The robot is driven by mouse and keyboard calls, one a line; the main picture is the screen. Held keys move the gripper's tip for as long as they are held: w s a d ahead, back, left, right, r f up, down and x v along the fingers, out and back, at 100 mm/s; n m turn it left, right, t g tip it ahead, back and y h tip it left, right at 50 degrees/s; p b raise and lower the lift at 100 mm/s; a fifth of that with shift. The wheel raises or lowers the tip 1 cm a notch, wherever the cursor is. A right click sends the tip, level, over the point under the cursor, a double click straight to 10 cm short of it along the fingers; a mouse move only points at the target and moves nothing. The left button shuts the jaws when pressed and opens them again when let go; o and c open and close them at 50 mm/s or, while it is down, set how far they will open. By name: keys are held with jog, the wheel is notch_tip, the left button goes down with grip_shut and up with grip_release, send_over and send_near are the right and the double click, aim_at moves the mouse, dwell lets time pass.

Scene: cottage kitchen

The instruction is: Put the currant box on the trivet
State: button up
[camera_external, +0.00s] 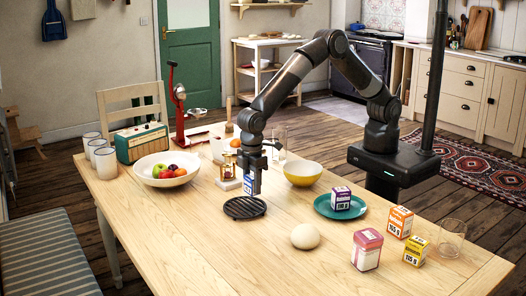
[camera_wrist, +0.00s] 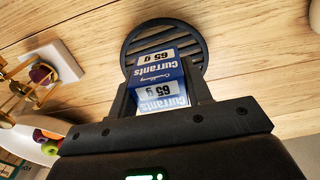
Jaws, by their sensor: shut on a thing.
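The blue and white currant box (camera_external: 251,186) is held upright between the fingers of my gripper (camera_external: 256,168). In the wrist view the currant box (camera_wrist: 160,78) shows its "Currants 65 g" print between the two dark fingers. The trivet (camera_external: 245,208) is a round black slatted disc lying on the table. In the wrist view the trivet (camera_wrist: 187,38) shows beyond the box, which hides part of it. The box is over or just behind the trivet's far edge in the external view; I cannot tell whether it touches.
Left of the trivet stand a fruit bowl (camera_external: 150,181), a radio (camera_external: 142,143) and a small brass item (camera_external: 228,172). To the right are a yellow bowl (camera_external: 303,176), a teal plate (camera_external: 323,209) with a purple box (camera_external: 341,198), and dough (camera_external: 305,236). The front left tabletop is clear.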

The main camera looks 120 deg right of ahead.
aim_at(252, 193)
jog(key=shift+f, duration=1.95)
jog(key=shift+f, duration=0.15)
jog(key=o, duration=1)
